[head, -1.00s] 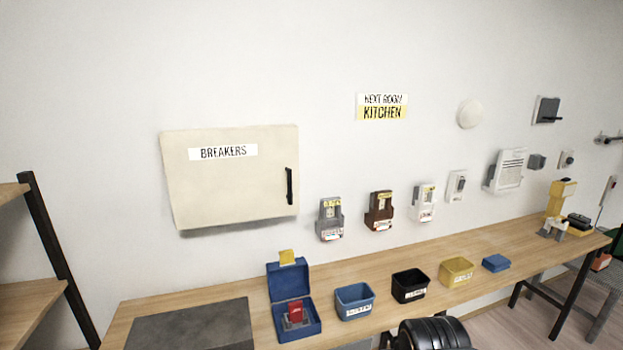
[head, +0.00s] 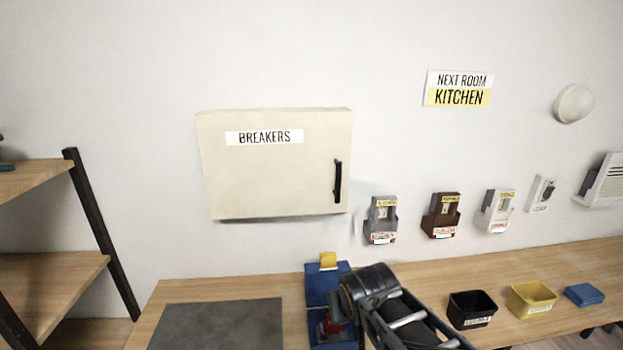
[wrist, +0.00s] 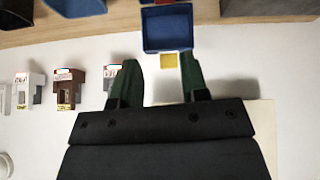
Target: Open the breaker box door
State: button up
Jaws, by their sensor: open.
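The cream breaker box (head: 265,180), labelled "BREAKERS", is on the wall left of centre in the head view. Its door is shut, with a black vertical handle (head: 338,181) near the right edge. Part of the cream box also shows at the lower right of the wrist view (wrist: 267,125), mostly behind my gripper. My gripper (wrist: 160,82) is open, its two dark green fingers apart with nothing held between them. It is apart from the handle, which I cannot see in the wrist view. In the head view my arm rises below and right of the box; the fingertips cannot be made out there.
A wooden workbench (head: 225,292) runs below the box, with a grey mat (head: 215,325), an open blue box (head: 322,285), a black bin (head: 472,310) and a yellow bin (head: 532,300). Several small holders hang right of the box. A shelf (head: 50,268) stands at left.

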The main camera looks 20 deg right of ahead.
jog(key=w+d+r+m+t+h, duration=0.1)
jog(key=w+d+r+t+h, duration=0.2)
jog(key=w+d+r+t, duration=0.55)
jog(key=n+t+y+b, duration=0.1)
jog(key=n+t+y, duration=0.2)
jog(key=y, duration=0.2)
send_near(339, 181)
jog(key=w, duration=1)
jog(key=shift+w+f, duration=0.15)
jog(key=shift+w, duration=0.25)
jog(key=shift+c, duration=0.3)
grip_shut()
